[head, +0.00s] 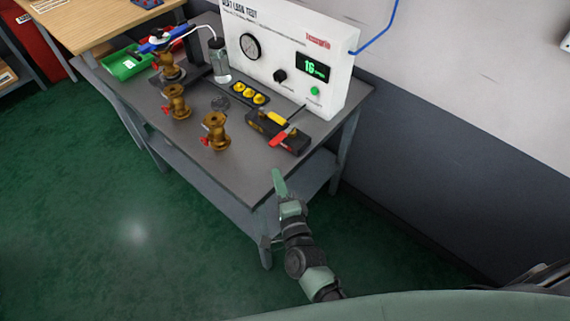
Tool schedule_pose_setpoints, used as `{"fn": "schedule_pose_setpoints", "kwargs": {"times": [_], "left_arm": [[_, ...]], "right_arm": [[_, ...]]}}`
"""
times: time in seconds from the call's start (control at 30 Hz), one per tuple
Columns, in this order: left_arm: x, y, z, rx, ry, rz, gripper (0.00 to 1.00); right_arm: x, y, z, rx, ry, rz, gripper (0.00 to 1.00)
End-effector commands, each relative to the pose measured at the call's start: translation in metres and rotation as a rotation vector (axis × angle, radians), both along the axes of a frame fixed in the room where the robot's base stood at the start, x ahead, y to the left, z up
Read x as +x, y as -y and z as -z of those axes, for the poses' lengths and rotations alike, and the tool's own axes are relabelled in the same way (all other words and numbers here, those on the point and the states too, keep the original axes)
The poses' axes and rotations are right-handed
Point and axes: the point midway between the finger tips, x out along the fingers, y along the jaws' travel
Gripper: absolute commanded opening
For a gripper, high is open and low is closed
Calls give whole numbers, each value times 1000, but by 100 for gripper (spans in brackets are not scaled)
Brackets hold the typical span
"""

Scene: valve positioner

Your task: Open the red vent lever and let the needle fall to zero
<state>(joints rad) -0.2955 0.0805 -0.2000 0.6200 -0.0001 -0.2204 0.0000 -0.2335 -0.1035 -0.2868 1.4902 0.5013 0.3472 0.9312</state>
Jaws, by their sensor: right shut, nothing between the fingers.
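The red vent lever (281,139) sits at the front right end of a dark valve block (262,126) on the grey bench. A yellow lever (278,117) is on the same block, behind it. The round gauge (250,46) is on the white leak test panel; its needle is too small to read surely. My right gripper (279,182) is shut and empty, below the red lever in the picture and apart from it, near the bench's front edge. My left gripper is not in view.
The white panel (318,41) has a green display (314,67), a black knob (280,76) and a green button (315,91). Several brass valves, one at the front (215,132), stand on the bench's left part. A green bin (125,64) is at the far left.

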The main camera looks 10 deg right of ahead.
Motion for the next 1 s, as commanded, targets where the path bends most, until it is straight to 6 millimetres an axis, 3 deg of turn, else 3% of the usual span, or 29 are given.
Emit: {"fn": "schedule_pose_setpoints", "kwargs": {"times": [0.23,0.83,0.93,1.0], "left_arm": [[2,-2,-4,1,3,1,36],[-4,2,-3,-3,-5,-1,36],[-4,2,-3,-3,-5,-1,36],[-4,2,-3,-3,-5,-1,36]], "right_arm": [[-21,-16,0,1,0,1,0],[-23,-18,1,0,-1,1,0],[-25,-18,11,-29,-19,-9,0],[-31,-20,32,-95,-61,-34,0]]}}
